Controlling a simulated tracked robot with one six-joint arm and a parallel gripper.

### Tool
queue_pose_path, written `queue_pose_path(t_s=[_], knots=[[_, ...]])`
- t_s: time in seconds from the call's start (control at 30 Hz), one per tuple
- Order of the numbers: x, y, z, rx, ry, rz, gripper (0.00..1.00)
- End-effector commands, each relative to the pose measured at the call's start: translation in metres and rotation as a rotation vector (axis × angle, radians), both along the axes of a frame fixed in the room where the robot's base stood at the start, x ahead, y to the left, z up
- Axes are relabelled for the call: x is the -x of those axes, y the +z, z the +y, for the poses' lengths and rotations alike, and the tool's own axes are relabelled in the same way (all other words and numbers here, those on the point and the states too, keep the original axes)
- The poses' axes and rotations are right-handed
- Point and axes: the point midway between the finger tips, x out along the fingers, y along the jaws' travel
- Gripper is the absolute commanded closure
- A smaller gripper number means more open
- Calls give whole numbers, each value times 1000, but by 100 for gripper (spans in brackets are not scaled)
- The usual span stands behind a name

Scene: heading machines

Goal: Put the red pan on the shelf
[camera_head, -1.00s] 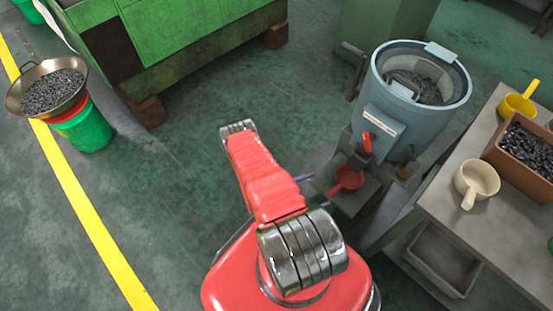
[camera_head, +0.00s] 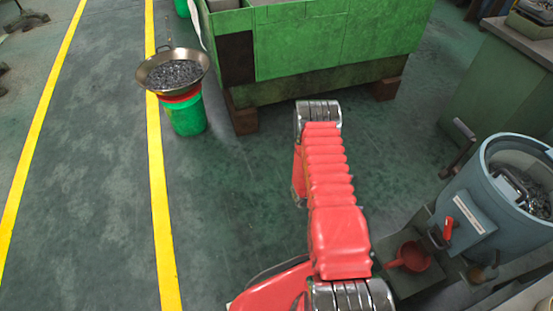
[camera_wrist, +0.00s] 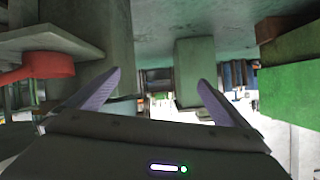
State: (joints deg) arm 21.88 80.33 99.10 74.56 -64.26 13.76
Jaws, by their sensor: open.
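The red pan (camera_head: 412,256) sits on a low grey ledge (camera_head: 395,285) in front of the blue-grey drum machine at lower right in the head view. In the wrist view, which looks upside down, the red pan (camera_wrist: 40,67) shows at the left edge against a grey plate (camera_wrist: 50,42). My gripper (camera_wrist: 159,75) is open, with nothing between its two purple fingers. The pan is to the side of the fingers and apart from them. In the head view my arm hides the fingers. I cannot make out which surface is the shelf.
The blue-grey drum (camera_head: 475,200) with dark pieces inside stands at right. A large green bin (camera_head: 330,45) is at the back. A wide metal pan of dark pieces (camera_head: 172,74) rests on a green bucket (camera_head: 187,118). The floor at left is clear, with yellow lines.

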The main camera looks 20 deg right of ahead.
Motion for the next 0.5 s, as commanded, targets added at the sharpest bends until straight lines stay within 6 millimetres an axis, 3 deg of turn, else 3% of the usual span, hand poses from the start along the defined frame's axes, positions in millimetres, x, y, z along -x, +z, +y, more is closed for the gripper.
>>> queue_pose_path(t_s=[0.03, 0.2, 0.5], knots=[[-19, 12, 1, -20, 29, -24, 0], [-74, 47, 12, -100, 135, -87, 0], [-157, 120, 47, -227, 340, -167, 0]])
